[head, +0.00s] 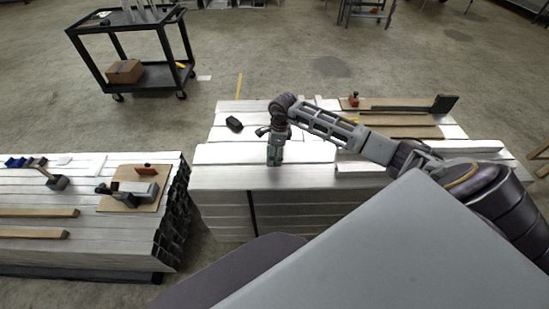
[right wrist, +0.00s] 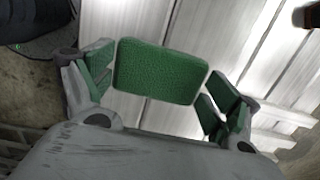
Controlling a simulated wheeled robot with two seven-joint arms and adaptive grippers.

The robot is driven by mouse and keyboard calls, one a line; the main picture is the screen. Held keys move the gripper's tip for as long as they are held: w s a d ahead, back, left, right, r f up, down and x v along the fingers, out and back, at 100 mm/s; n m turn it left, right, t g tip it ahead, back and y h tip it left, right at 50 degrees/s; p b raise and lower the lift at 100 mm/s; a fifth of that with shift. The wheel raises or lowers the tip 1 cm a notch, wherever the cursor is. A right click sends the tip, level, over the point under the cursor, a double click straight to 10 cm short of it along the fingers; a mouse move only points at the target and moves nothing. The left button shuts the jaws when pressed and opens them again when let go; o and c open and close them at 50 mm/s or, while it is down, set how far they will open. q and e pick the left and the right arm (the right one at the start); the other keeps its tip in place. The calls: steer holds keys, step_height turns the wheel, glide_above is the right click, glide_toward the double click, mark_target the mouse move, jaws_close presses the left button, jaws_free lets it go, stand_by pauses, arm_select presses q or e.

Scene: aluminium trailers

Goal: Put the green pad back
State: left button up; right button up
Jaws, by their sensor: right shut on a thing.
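The green pad (right wrist: 160,72) is a rounded block with a textured face, seen in the right wrist view between the two fingers of my right gripper (right wrist: 160,85). The fingers, with green inner faces, are shut on its left and right sides. In the head view my right gripper (head: 275,158) points down over the front part of the right stack of aluminium beams (head: 225,178). The pad is hard to make out there, and I cannot tell whether it touches the beams. My left gripper is not in view.
A dark block (head: 234,124) lies on the right stack, left of my gripper. Wooden boards (head: 400,131) lie further back. A left stack (head: 85,231) carries tools and wood strips across a gap. A black cart (head: 92,26) stands behind.

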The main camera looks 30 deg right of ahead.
steer(key=shift+f, duration=1.8)
steer(key=shift+f, duration=0.2)
steer(key=o, duration=0.8)
steer(key=shift+r, duration=0.1)
steer(key=shift+r, duration=0.1)
steer(key=r, duration=0.8)
steer(key=d+r, duration=0.1)
steer(key=r, duration=0.3)
steer(key=shift+s+d, duration=0.1)
steer(key=shift+s, duration=0.3)
